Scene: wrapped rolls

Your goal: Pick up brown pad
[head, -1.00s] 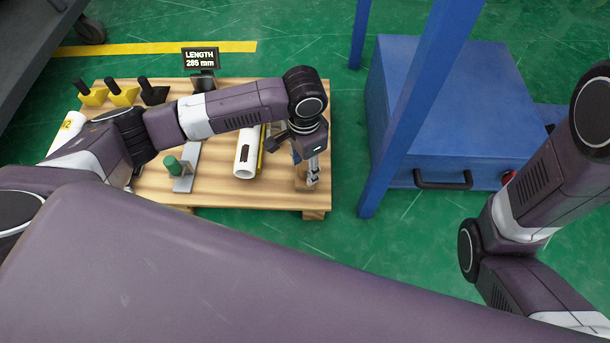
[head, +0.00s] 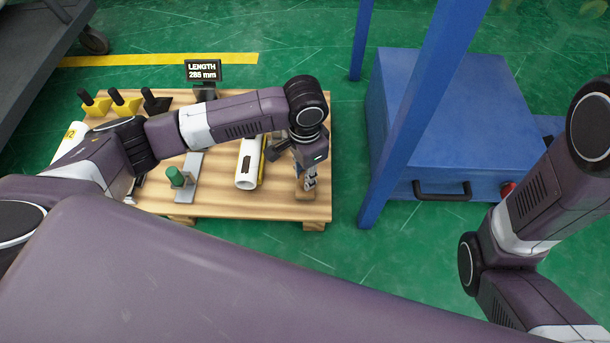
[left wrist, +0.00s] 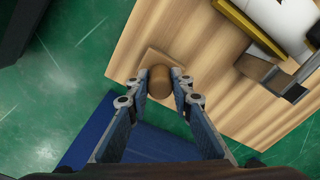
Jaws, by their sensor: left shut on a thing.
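The brown pad (head: 305,194) is a small flat block at the front right corner of the wooden pallet top. In the left wrist view the pad (left wrist: 152,58) has a square base and a rounded brown knob. My left gripper (head: 309,182) reaches down over it. In the left wrist view, the fingertips of my left gripper (left wrist: 161,76) are closed on both sides of the knob. The base appears to rest on the wood; I cannot tell a gap. My right arm shows at the right, but its gripper is out of view.
A white roll (head: 247,165) with a yellow strip lies left of the pad. A green-knobbed tool (head: 176,177) stands further left on the pallet (head: 240,203). A blue post (head: 400,140) and blue case (head: 455,125) stand to the right, past a strip of green floor.

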